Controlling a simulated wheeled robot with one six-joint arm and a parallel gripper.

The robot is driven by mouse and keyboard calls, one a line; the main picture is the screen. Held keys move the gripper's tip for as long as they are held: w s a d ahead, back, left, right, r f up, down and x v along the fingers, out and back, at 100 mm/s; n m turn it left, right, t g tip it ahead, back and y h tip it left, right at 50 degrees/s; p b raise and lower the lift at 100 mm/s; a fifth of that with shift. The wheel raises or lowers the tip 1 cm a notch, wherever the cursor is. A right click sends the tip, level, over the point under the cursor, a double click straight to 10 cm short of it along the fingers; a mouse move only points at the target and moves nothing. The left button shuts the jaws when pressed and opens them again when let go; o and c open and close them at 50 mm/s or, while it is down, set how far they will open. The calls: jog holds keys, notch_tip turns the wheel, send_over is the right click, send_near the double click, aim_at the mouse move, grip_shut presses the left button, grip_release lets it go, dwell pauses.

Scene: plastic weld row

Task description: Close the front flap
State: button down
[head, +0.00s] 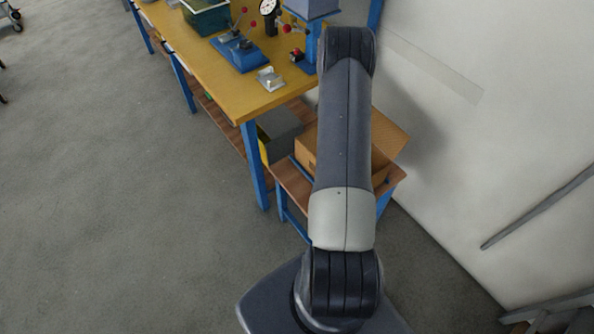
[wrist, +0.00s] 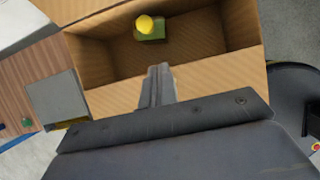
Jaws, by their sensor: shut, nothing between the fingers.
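An open cardboard box (head: 305,150) stands on a small wood-topped stand, partly hidden behind my arm in the head view. One raised flap (head: 391,135) shows at its right. In the wrist view I look down into the box; a green item with a yellow round top (wrist: 148,27) lies inside. A tan cardboard panel (wrist: 218,74) runs along the near side of the opening; I cannot tell surely whether it is the front flap. My gripper (wrist: 160,72) is shut and empty, its tips over this panel and the box's near edge; contact cannot be told.
The stand (head: 291,184) has blue legs. A yellow workbench (head: 215,65) with blue fixtures stands to the left and behind. A grey bin (head: 278,133) is beside the box. A white wall (head: 450,120) is close on the right.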

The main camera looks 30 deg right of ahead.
jog(key=shift+b+x, duration=0.75)
jog(key=shift+x, duration=0.45)
jog(key=shift+d, duration=0.1)
jog(key=shift+r, duration=0.1)
